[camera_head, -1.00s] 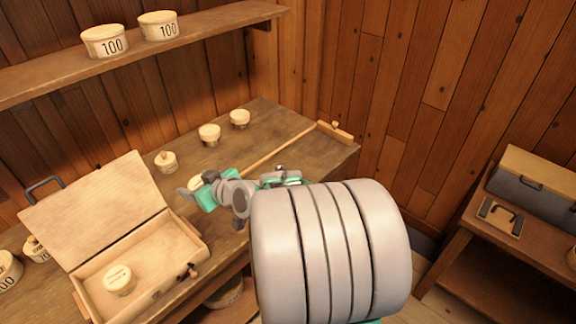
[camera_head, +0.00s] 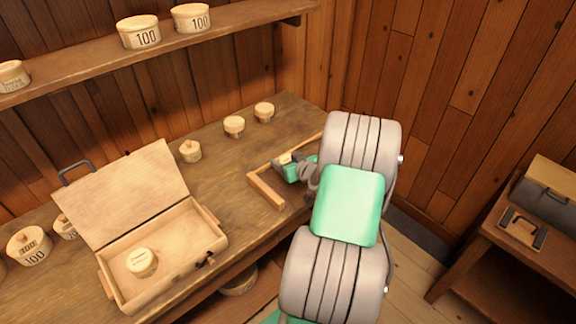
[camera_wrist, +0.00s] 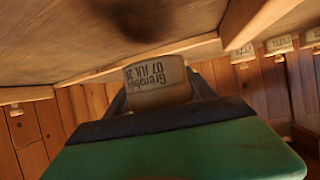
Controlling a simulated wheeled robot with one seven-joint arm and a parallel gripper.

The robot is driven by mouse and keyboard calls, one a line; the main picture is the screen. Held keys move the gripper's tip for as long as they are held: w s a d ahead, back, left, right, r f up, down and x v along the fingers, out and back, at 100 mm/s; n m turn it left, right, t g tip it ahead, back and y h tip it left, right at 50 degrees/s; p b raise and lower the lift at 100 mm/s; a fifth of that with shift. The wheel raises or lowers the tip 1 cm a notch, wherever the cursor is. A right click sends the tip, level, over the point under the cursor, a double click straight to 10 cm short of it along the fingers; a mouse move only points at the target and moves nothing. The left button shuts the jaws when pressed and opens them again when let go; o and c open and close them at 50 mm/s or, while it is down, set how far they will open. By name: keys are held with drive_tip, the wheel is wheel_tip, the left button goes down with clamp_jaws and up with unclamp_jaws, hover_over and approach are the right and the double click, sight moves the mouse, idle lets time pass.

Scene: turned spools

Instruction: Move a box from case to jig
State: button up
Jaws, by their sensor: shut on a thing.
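The open wooden case (camera_head: 207,258) stands at the left of the bench, lid raised, with one round pale box (camera_head: 142,262) inside. The jig, an angled wooden frame with a short end bar (camera_head: 265,190) and a long rail, lies on the bench right of the case. My gripper (camera_head: 287,163) is over the jig by its rail, right of the end bar. In the wrist view it is shut on a pale box (camera_wrist: 155,80) with a printed label and date. In the head view the arm mostly hides this box. I cannot tell whether it touches the jig.
Several small lidded boxes, one of them (camera_head: 234,126), stand along the back of the bench. Labelled round boxes (camera_head: 140,33) stand on the wall shelf (camera_head: 80,75) above. More boxes are left of the case. A low side table (camera_head: 490,260) stands at right. Bench between case and jig is clear.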

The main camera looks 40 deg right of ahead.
drive_tip(key=f, duration=0.1)
drive_tip(key=f+p, duration=0.1)
drive_tip(key=d+f, duration=0.1)
drive_tip(key=f, duration=0.1)
drive_tip(key=shift+w, duration=0.35)
drive_tip(key=shift+f, duration=0.35)
drive_tip(key=o, duration=1.3)
drive_tip(key=shift+r, duration=0.15)
